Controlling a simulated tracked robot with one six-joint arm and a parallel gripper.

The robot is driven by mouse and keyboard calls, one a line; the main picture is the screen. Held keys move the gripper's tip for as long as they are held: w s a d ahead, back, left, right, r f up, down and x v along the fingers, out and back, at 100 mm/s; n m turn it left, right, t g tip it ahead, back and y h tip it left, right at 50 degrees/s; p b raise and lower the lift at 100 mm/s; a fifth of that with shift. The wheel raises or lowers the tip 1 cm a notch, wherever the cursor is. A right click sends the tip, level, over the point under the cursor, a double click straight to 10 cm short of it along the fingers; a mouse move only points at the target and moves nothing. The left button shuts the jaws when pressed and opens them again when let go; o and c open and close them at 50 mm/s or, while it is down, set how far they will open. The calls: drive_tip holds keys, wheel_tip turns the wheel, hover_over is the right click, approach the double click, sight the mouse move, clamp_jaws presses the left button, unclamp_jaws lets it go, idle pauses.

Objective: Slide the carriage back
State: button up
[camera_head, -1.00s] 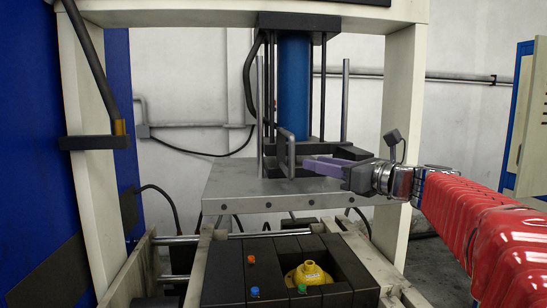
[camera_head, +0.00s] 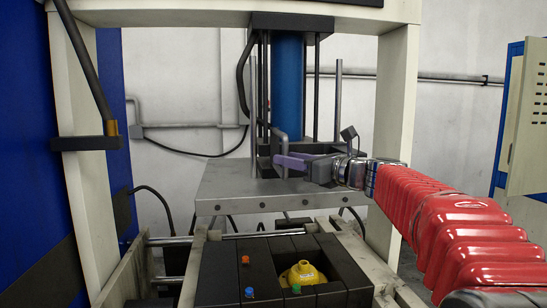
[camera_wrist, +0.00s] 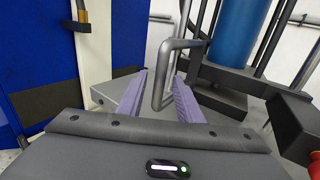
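My gripper (camera_head: 283,163) has two purple fingers and reaches in from the right, above the grey metal plate (camera_head: 235,190) of the press. A grey bent-bar handle (camera_head: 285,142) stands at the fingertips. In the wrist view my gripper (camera_wrist: 160,80) is open, and the handle (camera_wrist: 158,92) runs between the fingers, with a visible gap to the left one. The right finger is close to the bar; I cannot tell if they touch. The handle's upper arm runs towards the black block (camera_wrist: 228,78) under the blue cylinder. Which part is the carriage is not clear.
The blue cylinder (camera_head: 288,85) and thin upright rods stand behind the handle. Below the plate, a black mold block (camera_head: 222,270) holds a yellow part (camera_head: 303,272) and small coloured knobs. Cream press posts (camera_head: 90,190) flank the work area.

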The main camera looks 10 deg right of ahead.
drive_tip(key=x, duration=0.6)
drive_tip(key=shift+c, duration=0.4)
clamp_jaws()
drive_tip(key=shift+a, duration=0.2)
